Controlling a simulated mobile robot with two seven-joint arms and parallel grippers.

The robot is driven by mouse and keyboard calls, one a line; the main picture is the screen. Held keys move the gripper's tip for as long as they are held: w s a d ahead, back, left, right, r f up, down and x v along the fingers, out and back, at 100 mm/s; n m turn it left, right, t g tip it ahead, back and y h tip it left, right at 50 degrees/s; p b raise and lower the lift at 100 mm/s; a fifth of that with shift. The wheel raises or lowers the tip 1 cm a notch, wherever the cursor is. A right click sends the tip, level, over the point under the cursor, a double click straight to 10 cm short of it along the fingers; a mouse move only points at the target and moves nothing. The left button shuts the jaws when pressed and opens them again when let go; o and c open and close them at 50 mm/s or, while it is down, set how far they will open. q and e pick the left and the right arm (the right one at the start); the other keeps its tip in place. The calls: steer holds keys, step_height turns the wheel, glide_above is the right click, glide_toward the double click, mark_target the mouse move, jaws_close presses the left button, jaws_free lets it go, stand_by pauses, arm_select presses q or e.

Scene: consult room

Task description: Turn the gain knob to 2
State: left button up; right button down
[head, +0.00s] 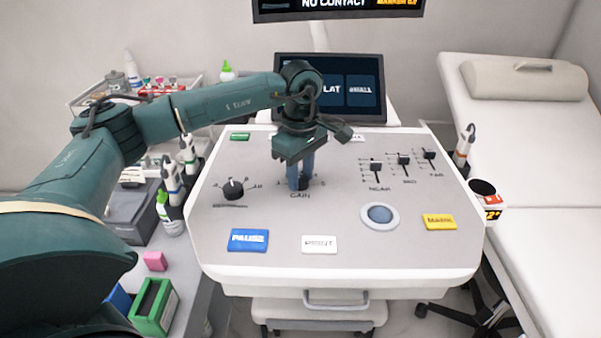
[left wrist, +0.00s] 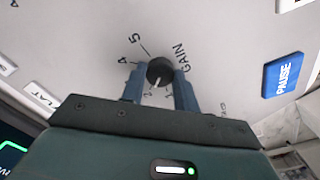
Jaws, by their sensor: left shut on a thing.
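The gain knob (left wrist: 159,71) is a round black knob with a pale pointer line, on the grey console (head: 330,215). In the left wrist view the pointer line faces the lower side of the knob, toward my gripper body. A 4 and a 5 show on the dial, with the word GAIN beside it; smaller marks near the fingers are hard to read. My left gripper (head: 300,184) points down over the knob, and its two blue fingers (left wrist: 160,88) are shut on the knob's sides. My right gripper is not in view.
Another black knob (head: 233,188) sits left of the gain knob. Sliders (head: 403,160), a round trackball (head: 379,215), and PAUSE (head: 248,240), PRINT (head: 319,244) and MARK (head: 440,222) buttons are on the console. A screen (head: 350,88) stands behind.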

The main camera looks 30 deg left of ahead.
mark_target(301, 178)
arm_select(q)
steer(key=shift+d, duration=0.1)
stand_by(0.3)
steer(key=o, duration=1)
steer(key=shift+c, duration=0.2)
steer(key=shift+r, duration=0.1)
step_height(301, 178, up, 13)
